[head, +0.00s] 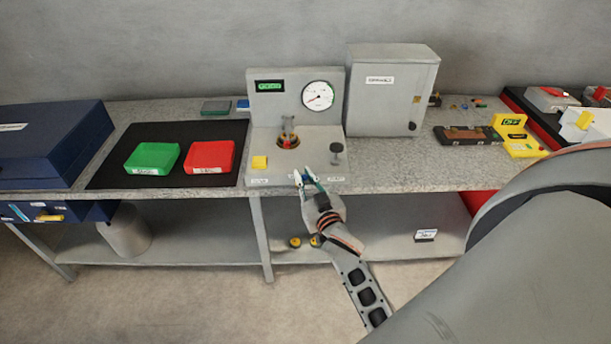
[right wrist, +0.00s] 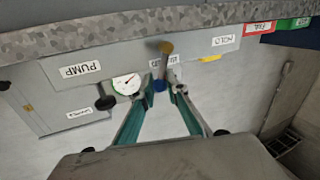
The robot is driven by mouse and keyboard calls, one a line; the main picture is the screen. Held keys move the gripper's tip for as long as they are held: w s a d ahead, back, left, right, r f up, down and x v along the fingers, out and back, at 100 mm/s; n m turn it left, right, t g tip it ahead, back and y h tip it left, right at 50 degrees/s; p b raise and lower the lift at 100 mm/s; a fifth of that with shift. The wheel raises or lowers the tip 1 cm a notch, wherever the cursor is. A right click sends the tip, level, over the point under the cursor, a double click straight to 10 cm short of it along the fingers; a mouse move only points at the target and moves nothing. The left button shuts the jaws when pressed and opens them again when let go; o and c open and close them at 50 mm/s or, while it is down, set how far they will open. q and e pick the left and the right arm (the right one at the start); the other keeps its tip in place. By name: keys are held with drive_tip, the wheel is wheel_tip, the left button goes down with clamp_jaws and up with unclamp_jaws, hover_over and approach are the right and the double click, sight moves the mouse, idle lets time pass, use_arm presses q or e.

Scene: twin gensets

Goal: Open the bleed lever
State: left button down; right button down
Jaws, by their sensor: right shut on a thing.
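The test bench unit (head: 296,100) is a grey stand with a round gauge, a green display and a front panel. My right gripper (head: 305,177) is at the front edge of that panel, between its end labels. In the right wrist view, which is upside down, a small lever with a tan end (right wrist: 167,47) and a blue part stands out from the panel under the middle label, taken as the bleed lever. The right gripper's fingertips (right wrist: 160,88) are around it, shut on it. The head view hides most of the lever behind the fingers. My left gripper is not in view.
A grey cabinet (head: 390,90) stands to the right. Green (head: 152,158) and red (head: 210,156) trays lie on a black mat. A shelf (head: 400,230) runs below.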

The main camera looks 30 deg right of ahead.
drive_tip(key=shift+w+a+r+n+g+p, duration=0.15)
drive_tip(key=shift+a+r+n+g+p, duration=0.15)
drive_tip(key=shift+n+p, duration=0.45)
drive_tip(key=shift+p, duration=0.35)
drive_tip(key=shift+w+f+n, duration=0.1)
drive_tip(key=shift+f+n, duration=0.05)
drive_tip(key=shift+n, duration=0.1)
drive_tip(key=c, duration=2)
unclamp_jaws()
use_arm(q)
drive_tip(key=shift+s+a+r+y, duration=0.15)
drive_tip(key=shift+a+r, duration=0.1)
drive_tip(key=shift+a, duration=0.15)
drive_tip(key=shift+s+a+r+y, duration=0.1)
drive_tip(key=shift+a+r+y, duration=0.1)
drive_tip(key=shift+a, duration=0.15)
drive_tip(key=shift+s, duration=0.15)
use_arm(e)
wheel_tip(320, 180, up, 10)
drive_tip(key=shift+a, duration=0.1)
